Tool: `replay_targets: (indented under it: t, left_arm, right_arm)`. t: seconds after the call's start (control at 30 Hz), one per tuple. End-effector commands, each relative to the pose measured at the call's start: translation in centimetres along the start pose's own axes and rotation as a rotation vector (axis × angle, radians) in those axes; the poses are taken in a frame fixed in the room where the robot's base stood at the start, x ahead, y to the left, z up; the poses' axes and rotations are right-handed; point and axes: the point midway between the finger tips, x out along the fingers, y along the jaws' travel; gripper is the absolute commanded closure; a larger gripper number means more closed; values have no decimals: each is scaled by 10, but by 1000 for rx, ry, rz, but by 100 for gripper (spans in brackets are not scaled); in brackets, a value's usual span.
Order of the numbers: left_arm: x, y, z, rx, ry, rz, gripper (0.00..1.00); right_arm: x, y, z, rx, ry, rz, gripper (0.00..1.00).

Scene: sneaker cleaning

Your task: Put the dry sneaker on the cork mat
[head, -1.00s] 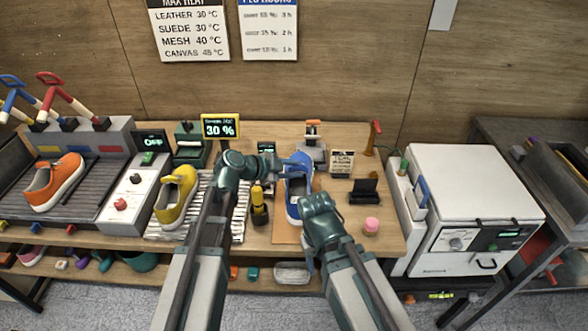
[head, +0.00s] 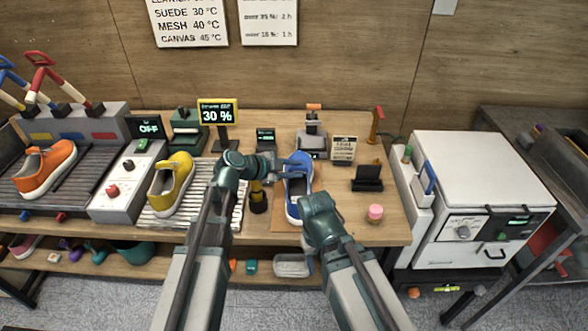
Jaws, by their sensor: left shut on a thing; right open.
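A blue sneaker (head: 294,206) with a white sole stands upright at the middle of the table, its toe toward me. It is on or just over a tan cork mat (head: 280,220); I cannot tell whether it touches. My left gripper (head: 288,166) reaches in from the left and is shut on the blue sneaker near its heel. My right gripper (head: 307,197) is open beside the sneaker's front, at its right; its fingertips are mostly hidden by its own wrist. A yellow sneaker (head: 172,183) stands on a white slatted rack (head: 158,221), and an orange sneaker (head: 46,168) on a dark belt.
A yellow-and-black bottle (head: 258,200) stands close left of the mat. A display reading 30 % (head: 217,112) stands behind. A black stand (head: 368,178) and a pink cylinder (head: 375,213) are at the right, near a white oven-like box (head: 478,180). Table between them is clear.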

Motion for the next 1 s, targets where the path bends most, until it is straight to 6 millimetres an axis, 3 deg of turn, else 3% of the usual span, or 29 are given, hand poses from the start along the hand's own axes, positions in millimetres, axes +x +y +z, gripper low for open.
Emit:
replay_targets:
  t: [0.53, 0.57, 0.73, 1.0]
  left_arm:
    - [4, 5, 5, 0, 1, -1, 100]
    - [4, 4, 5, 0, 1, -1, 66]
    - [3, 4, 4, 0, 0, -1, 36]
    - [3, 4, 5, 0, -1, 1, 33]
  right_arm:
    - [8, -1, 0, 0, 0, 0, 50]
    - [8, -1, 0, 0, 0, 0, 50]
    - [7, -1, 0, 0, 0, 0, 50]
    - [7, -1, 0, 0, 0, 0, 50]
